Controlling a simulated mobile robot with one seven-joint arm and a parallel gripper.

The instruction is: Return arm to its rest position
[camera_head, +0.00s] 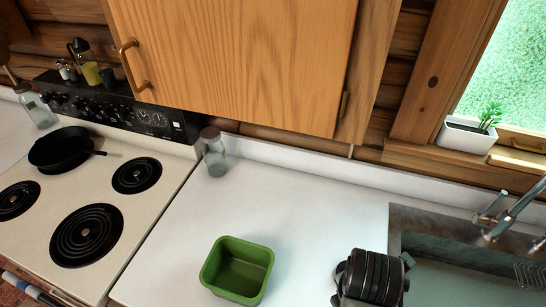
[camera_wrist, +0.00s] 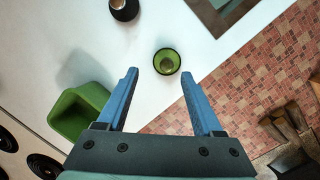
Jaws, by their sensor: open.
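My gripper (camera_wrist: 160,73) shows in the wrist view as two blue fingers, spread apart with nothing held between them. A small round green bowl (camera_wrist: 167,61) appears just beyond the fingertips, on the white counter near its front edge. A green rectangular container (camera_head: 237,270) stands open and empty on the counter in the head view. It also shows left of my fingers in the wrist view (camera_wrist: 80,112). A dark ribbed part at the lower right of the head view looks like my arm. My fingers and the round bowl are not visible in the head view.
The stove (camera_head: 85,235) with a black pan (camera_head: 60,148) is at left. A glass jar (camera_head: 214,155) stands by the back wall. The sink (camera_head: 470,265) and faucet (camera_head: 515,210) are at right, a wooden cabinet (camera_head: 235,60) above. The counter's middle is clear.

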